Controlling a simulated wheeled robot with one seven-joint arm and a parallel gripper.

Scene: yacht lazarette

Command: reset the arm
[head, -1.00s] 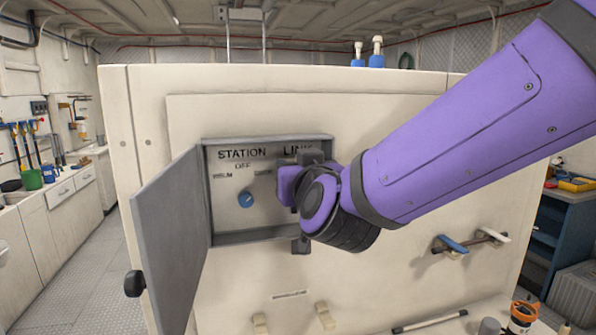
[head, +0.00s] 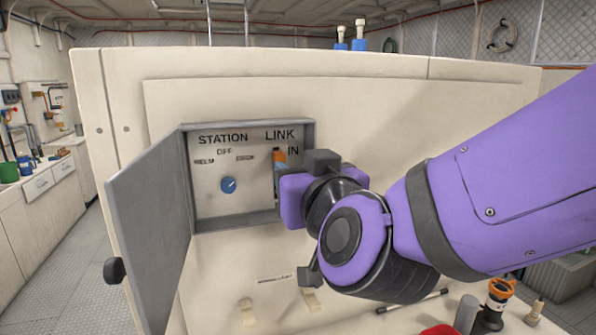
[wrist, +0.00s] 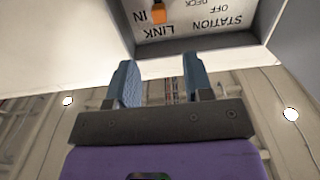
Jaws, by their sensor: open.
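My gripper (wrist: 161,76) is open in the wrist view. Its two blue-grey fingers stand apart with nothing between them. In the head view my gripper (head: 296,192) is at the right side of an open grey wall box (head: 250,222), and my wrist hides part of it. The box holds a panel marked STATION and LINK, with a blue knob (head: 228,185) under STATION and an orange-tipped link piece (head: 279,157) beside the word IN. The orange piece also shows in the wrist view (wrist: 158,13), ahead of the fingers and apart from them.
The box's grey door (head: 150,215) hangs open to the left, with a dark knob (head: 114,270) on its edge. A dark orange-topped item (head: 497,300) and a rod (head: 412,302) are low at right. Open floor (head: 60,265) lies to the left.

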